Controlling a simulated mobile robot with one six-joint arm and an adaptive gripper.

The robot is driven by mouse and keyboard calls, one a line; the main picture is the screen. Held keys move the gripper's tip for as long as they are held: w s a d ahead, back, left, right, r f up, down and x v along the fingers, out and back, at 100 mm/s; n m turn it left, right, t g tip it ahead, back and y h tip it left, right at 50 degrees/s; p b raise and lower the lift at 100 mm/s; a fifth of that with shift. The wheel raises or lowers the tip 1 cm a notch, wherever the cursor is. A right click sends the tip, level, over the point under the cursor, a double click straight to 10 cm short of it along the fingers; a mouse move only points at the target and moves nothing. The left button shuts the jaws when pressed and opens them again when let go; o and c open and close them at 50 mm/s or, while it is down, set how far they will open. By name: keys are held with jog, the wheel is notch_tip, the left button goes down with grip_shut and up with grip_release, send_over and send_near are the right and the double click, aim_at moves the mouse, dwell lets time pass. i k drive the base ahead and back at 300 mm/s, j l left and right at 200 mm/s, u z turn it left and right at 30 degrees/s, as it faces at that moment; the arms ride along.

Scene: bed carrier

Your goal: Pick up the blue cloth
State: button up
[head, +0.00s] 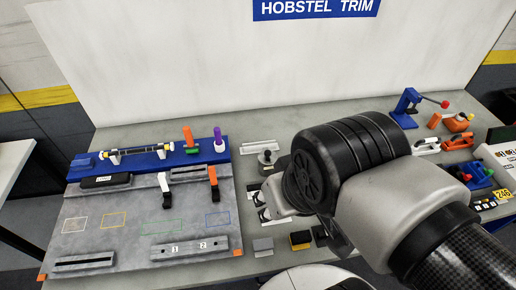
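I cannot pick out a blue cloth in the head view; it may be hidden behind my arm. My arm comes in from the lower right and covers the middle right of the bench. A dark part at its lower end, perhaps my gripper (337,238), shows only in part near the front edge. Its fingertips are hidden, so I cannot tell whether it is open or holds anything.
A grey fixture board (100,238) with a blue rail (160,156) fills the bench's left. A yellow-and-black block (301,240) and a grey block (263,246) sit near the front edge. A blue toggle clamp (405,107) and a blue rack (477,175) stand at right.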

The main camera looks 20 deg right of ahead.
aim_at(88, 163)
jog(key=u, duration=1.05)
jog(key=j+u, duration=0.45)
jog(key=i+j+u, duration=0.1)
jog(key=u, duration=0.4)
jog(key=i+j, duration=0.4)
jog(key=i, duration=0.15)
jog(key=i+j+u, duration=0.1)
jog(key=i+j, duration=0.7)
jog(key=i, duration=0.35)
jog(key=i+l+z, duration=0.1)
jog(key=z, duration=0.35)
jog(key=i+z, duration=0.25)
jog(key=z, duration=0.2)
jog(key=i+z, duration=0.2)
jog(key=z, duration=0.25)
jog(key=i+j+z, duration=0.15)
jog(key=z, duration=0.35)
jog(key=i+j+z, duration=0.15)
jog(key=z, duration=0.3)
jog(key=i+j+z, duration=0.1)
jog(key=i+z, duration=0.2)
jog(key=z, duration=0.15)
jog(key=i+j+z, duration=0.2)
jog(key=z, duration=0.25)
jog(key=i+j+z, duration=0.3)
jog(key=z, duration=0.2)
